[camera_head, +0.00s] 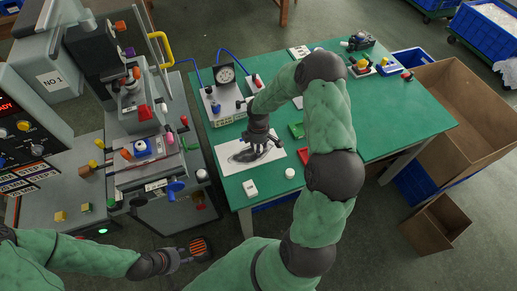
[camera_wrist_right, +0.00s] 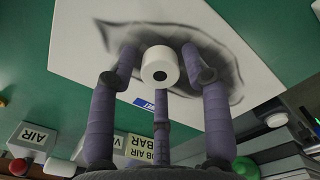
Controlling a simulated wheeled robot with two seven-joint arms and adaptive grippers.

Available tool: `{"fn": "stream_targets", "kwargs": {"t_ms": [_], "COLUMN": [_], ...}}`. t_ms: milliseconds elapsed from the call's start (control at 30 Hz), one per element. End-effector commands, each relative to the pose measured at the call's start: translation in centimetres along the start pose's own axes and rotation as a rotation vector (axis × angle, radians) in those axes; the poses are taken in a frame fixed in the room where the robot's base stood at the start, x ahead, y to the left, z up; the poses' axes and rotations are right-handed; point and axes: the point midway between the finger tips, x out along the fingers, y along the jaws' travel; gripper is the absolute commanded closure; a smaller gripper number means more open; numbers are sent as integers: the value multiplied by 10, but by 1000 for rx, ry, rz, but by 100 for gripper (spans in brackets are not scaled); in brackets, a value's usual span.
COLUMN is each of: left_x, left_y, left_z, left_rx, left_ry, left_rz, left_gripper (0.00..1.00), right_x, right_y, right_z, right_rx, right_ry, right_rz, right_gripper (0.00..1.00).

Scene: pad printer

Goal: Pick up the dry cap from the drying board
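The drying board (camera_head: 270,158) is a white sheet on the green table with a dark, soft-edged patch across it. My right gripper (camera_head: 256,144) points down over this board. In the right wrist view, the white cap (camera_wrist_right: 160,60) with a dark dot on its face sits between the fingertips of the right gripper (camera_wrist_right: 160,68). The fingers close in on its sides and appear to touch it. I cannot tell whether the cap is clear of the board. My left gripper (camera_head: 182,257) is low at the bottom left, beside an orange-and-black slatted thing (camera_head: 201,247); its fingers are unclear.
The pad printer (camera_head: 140,140) stands left of the table. A gauge box (camera_head: 228,100) is behind the board. Another white round piece (camera_head: 290,173) and a white block (camera_head: 250,188) lie at the table's front. Cardboard boxes (camera_head: 465,105) stand at the right.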

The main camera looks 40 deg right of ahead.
Motion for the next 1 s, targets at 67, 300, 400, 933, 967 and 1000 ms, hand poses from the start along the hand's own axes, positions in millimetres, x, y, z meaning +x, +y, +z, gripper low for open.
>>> {"fn": "stream_targets", "kwargs": {"t_ms": [67,300,400,933,967,1000], "left_x": [0,0,0,-20,-22,-24], "left_y": [0,0,0,7,8,9], "left_z": [0,0,0,1,1,1], "left_rx": [0,0,0,0,0,0], "left_ry": [0,0,0,0,0,0], "left_rz": [0,0,0,0,0,0], "left_gripper": [60,60,60,60,60,60], "right_x": [0,0,0,-55,-61,-69], "right_y": [0,0,0,19,24,31], "right_z": [0,0,0,2,3,4], "right_rx": [0,0,0,3,3,3], "right_ry": [0,0,0,0,0,0], "right_rz": [0,0,0,3,5,4], "right_gripper": [78,79,79,79,79,79]}}
